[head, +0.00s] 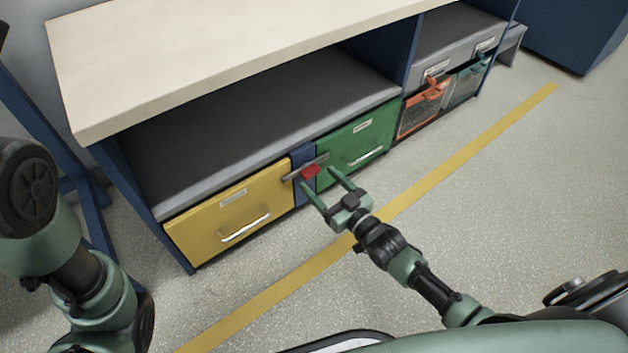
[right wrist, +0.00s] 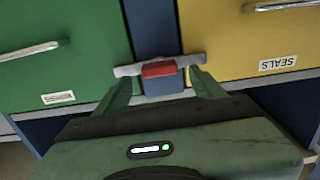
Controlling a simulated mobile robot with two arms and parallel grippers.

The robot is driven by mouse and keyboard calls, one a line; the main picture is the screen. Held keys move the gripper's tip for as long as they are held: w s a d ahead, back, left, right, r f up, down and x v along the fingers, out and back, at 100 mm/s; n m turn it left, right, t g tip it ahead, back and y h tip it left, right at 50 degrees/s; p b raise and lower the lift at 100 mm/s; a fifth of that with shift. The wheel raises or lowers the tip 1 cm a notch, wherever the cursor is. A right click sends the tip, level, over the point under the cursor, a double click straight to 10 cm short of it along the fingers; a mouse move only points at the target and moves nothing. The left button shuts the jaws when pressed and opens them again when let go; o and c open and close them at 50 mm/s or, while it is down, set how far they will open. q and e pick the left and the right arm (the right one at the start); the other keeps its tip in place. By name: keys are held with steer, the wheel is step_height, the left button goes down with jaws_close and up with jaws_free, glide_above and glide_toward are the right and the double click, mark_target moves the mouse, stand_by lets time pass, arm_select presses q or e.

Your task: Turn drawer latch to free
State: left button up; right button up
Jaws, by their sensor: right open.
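The drawer latch is a grey metal bar (head: 292,177) with a red grip (head: 311,171) on the blue post between the yellow drawer (head: 205,232) and the green drawer (head: 345,147). The bar lies crosswise, its ends overlapping the edges of both drawers. My right gripper (head: 326,182) is open, its fingertips close to the latch. In the right wrist view, the picture is upside down and the red grip (right wrist: 159,69) shows between the two fingers (right wrist: 162,88), with space on both sides. My left arm shows at the left, but its gripper is out of view.
Both drawers look shut and have metal handles. An orange bin (head: 424,106) and a teal bin (head: 466,83) stand under the bench to the right. The pale benchtop (head: 220,50) overhangs above. The floor in front, with a yellow line (head: 262,305), is clear.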

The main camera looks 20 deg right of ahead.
mark_target(314, 174)
steer(key=shift+b+x, duration=0.5)
steer(key=shift+x, duration=0.65)
steer(key=shift+w+a, duration=0.15)
steer(key=shift+w, duration=0.2)
jaws_close()
